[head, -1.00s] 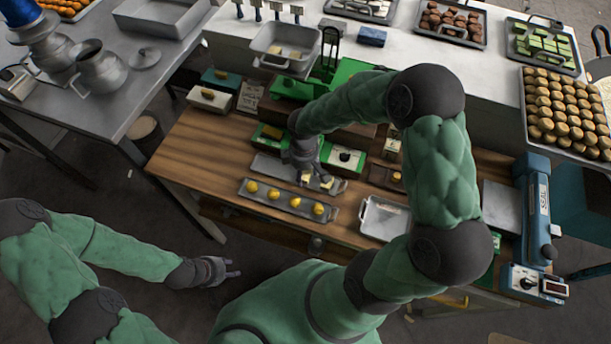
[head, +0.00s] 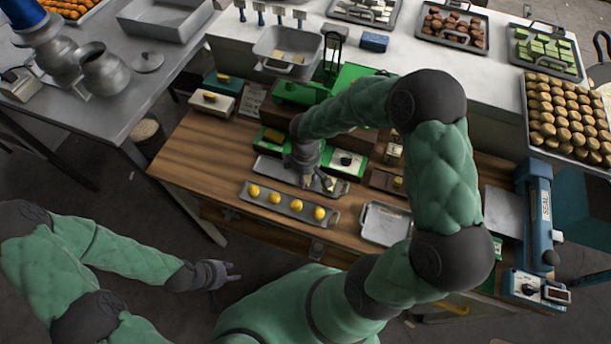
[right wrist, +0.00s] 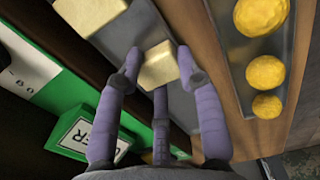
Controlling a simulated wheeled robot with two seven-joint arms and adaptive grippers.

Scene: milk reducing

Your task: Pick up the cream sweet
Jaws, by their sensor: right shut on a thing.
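The cream sweet (right wrist: 158,66) is a pale yellow block between the fingertips of my right gripper (right wrist: 156,72) in the right wrist view. The gripper is shut on it, low over the grey tray (right wrist: 184,104); I cannot tell whether the sweet still touches the tray. A second cream sweet (right wrist: 90,14) lies farther along that tray. In the head view my right gripper (head: 306,182) points down at the tray and mostly hides the held sweet. My left gripper (head: 232,273) is empty, with its fingers apart, away from the table at the lower left.
A tray (head: 247,198) with round yellow sweets lies just in front. The left part of the wooden table (head: 198,150) is clear.

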